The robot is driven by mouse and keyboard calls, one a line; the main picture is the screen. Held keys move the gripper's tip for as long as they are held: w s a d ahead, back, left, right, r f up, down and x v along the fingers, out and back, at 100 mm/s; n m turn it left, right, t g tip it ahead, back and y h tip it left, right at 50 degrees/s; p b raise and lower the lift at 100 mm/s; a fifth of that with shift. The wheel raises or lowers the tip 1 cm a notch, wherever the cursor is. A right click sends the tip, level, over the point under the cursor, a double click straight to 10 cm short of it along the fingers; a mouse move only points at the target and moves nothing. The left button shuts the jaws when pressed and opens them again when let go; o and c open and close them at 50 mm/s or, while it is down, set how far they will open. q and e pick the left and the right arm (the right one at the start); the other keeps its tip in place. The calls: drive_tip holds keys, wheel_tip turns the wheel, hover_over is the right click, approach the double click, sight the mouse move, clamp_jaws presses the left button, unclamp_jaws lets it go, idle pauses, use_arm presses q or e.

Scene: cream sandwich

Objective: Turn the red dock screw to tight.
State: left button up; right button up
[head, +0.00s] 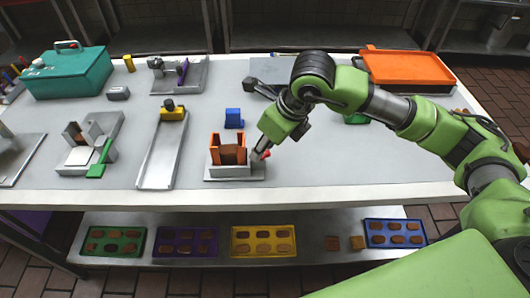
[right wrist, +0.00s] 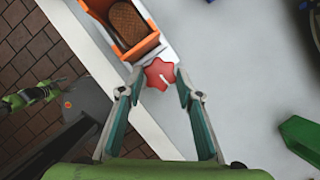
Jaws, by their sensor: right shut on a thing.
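The red dock screw (right wrist: 160,74) is a star-shaped knob with a white mark, at the end of the orange dock (right wrist: 146,47) in the right wrist view. In the head view the red screw (head: 265,154) shows partly behind my gripper. The orange dock (head: 214,143) stands on a grey base plate near the table's front edge and holds a brown biscuit (right wrist: 127,20). My right gripper (right wrist: 160,82) is shut on the red screw, one finger at each side. My left gripper is not in view.
A blue piece (head: 234,118) stands behind the dock. A metal slide with a yellow block (head: 172,110) lies left of it. A teal toolbox (head: 68,75) and an orange tray (head: 408,70) stand farther back.

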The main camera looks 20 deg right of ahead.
drive_tip(key=shift+a+m+t+h+b, duration=0.15)
drive_tip(key=shift+m+h+b, duration=0.15)
drive_tip(key=shift+m+b, duration=0.5)
drive_tip(key=shift+m+t+h+b, duration=0.15)
drive_tip(key=shift+m+h+b, duration=0.15)
drive_tip(key=shift+m+b, duration=0.45)
drive_tip(key=shift+m, duration=0.25)
drive_tip(key=o, duration=1.1)
drive_tip(key=shift+s, duration=0.1)
drive_tip(key=shift+r, duration=0.15)
drive_tip(key=v, duration=0.7)
drive_tip(key=shift+r, duration=0.35)
drive_tip(key=shift+s, duration=0.1)
